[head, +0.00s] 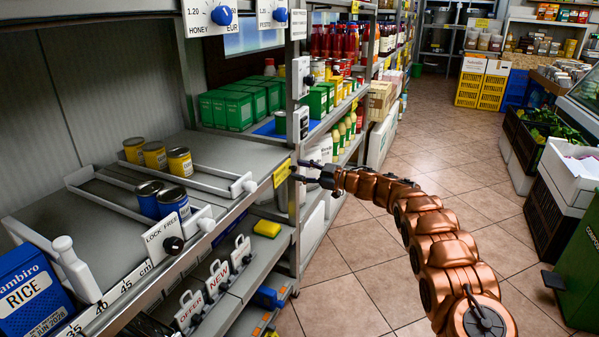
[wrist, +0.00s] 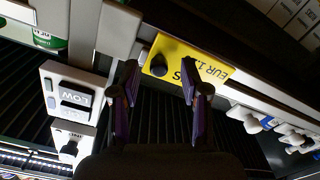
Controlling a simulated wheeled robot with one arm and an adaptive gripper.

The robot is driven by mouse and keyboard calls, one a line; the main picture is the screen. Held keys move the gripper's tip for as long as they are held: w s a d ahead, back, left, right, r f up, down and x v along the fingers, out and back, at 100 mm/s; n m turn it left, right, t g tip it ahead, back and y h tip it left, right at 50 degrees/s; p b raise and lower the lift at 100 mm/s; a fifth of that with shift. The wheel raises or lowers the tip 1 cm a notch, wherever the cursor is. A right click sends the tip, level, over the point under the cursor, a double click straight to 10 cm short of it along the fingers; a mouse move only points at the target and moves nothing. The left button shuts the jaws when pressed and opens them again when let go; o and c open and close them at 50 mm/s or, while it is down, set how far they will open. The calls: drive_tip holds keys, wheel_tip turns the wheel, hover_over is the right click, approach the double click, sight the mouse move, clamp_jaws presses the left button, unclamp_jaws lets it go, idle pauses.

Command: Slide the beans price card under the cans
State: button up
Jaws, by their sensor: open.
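A yellow price card (head: 281,172) hangs on the front edge of the shelf, at its right end. In the wrist view the card (wrist: 175,52) shows tilted, with part of "EUR 1" readable and a dark knob (wrist: 158,66) at its left. My gripper (head: 301,173) is open and empty just right of the card. In the wrist view its fingertips (wrist: 161,82) show on either side of the knob, apart from it. Two blue cans (head: 161,201) stand in the front lane of the shelf.
A LOCK/FREE block (head: 164,239) with a black knob sits on the shelf front, left of the card. Pusher rails (head: 215,180) flank the cans. A white LOW switch box (wrist: 75,91) is left of my gripper. The aisle floor (head: 345,250) is clear.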

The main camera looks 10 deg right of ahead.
drive_tip(key=shift+w+a, duration=0.35)
drive_tip(key=shift+a, duration=0.05)
drive_tip(key=shift+c, duration=0.2)
clamp_jaws()
idle(0.4)
